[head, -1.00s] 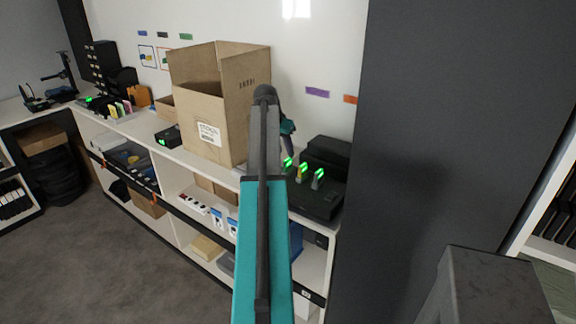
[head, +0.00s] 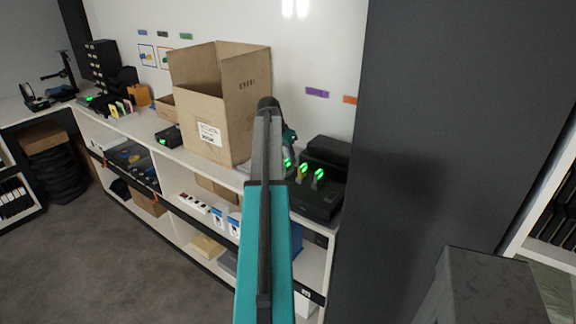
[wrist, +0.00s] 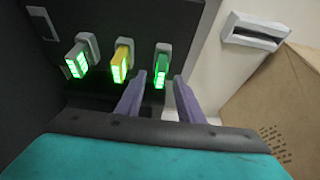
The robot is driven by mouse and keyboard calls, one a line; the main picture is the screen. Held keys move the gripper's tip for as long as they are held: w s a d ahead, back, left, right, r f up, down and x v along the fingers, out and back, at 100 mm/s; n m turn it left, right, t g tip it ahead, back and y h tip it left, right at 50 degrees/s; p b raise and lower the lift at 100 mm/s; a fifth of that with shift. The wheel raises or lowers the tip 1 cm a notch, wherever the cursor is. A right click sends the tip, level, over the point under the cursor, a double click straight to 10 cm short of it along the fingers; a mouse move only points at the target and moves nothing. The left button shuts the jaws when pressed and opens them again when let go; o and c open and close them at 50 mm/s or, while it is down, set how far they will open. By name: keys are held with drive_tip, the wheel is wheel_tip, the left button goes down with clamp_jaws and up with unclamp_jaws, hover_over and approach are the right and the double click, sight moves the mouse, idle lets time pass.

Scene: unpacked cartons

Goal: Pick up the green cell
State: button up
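The green cell (wrist: 162,68) stands in a slot of the black charger (wrist: 95,15), at the right end of a row of three in the wrist view. A yellow cell (wrist: 122,62) and a grey cell (wrist: 77,60) with green lights stand to its left. My gripper (wrist: 168,78) is open, its two purple fingers apart, one on each side of the green cell's near end. I cannot tell whether a finger touches it. In the head view the charger (head: 312,202) sits on the shelf top; my arm hides most of the gripper and part of the green cell.
A tall open carton (head: 203,110) stands left of the charger, and its side shows close on the right in the wrist view. A dark upright panel (head: 430,130) rises right of the charger.

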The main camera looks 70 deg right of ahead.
sight(287, 166)
drive_tip(key=shift+p+x, duration=0.4)
drive_tip(key=shift+x, duration=1.05)
clamp_jaws()
